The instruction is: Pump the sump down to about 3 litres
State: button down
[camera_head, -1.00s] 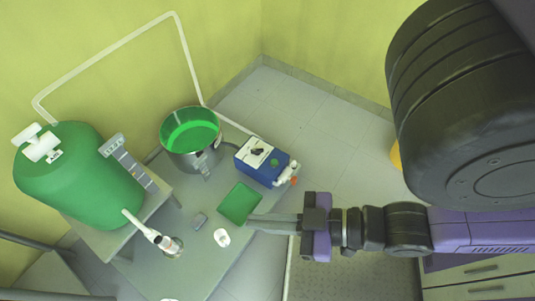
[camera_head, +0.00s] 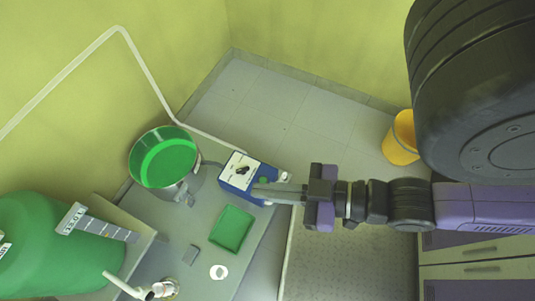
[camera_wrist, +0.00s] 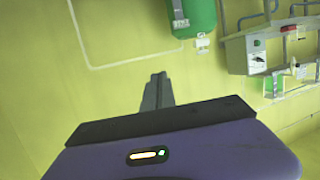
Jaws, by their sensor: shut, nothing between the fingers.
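The steel pot with green liquid (camera_head: 187,183), apparently the sump, stands on the grey table at left centre in the head view. The blue pump box (camera_head: 233,186) is right of it, with a pale top panel, a black knob (camera_head: 242,171) and a green button (camera_head: 264,180). A white fitting (camera_head: 284,176) is at its right end. My gripper (camera_head: 255,190) is shut and empty; its fingers overlap the box's lower right part in the head view. I cannot tell whether they touch it. In the wrist view the shut fingers (camera_wrist: 158,78) point at the yellow-green wall.
A large green tank (camera_head: 50,240) stands at lower left. A white pipe (camera_head: 140,62) runs along the wall to the pump. A green tray (camera_head: 232,228) and a white ring (camera_head: 218,272) lie on the table (camera_head: 190,222). A yellow bucket (camera_head: 400,145) stands on the floor, right.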

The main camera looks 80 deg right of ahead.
jog(key=m+g+b, duration=1.4)
jog(key=m+b, duration=0.6)
jog(key=m, duration=0.1)
send_over(263, 179)
jog(key=d, duration=0.1)
notch_tip(263, 179, down, 51)
jog(key=shift+s+d+r+y, duration=0.15)
jog(key=shift+s+d+y, duration=0.15)
jog(key=shift+s+y, duration=0.25)
jog(key=shift+w, duration=0.1)
jog(key=f+b, duration=0.2)
jog(key=f, duration=0.2)
jog(key=a+f+b, duration=0.1)
jog(key=f+b, duration=0.1)
jog(key=f, duration=0.3)
jog(key=f+b, duration=0.2)
jog(key=f, duration=0.3)
jog(key=shift+w+a+b, duration=0.2)
jog(key=shift+w+b, duration=0.1)
jog(key=shift+b, duration=0.05)
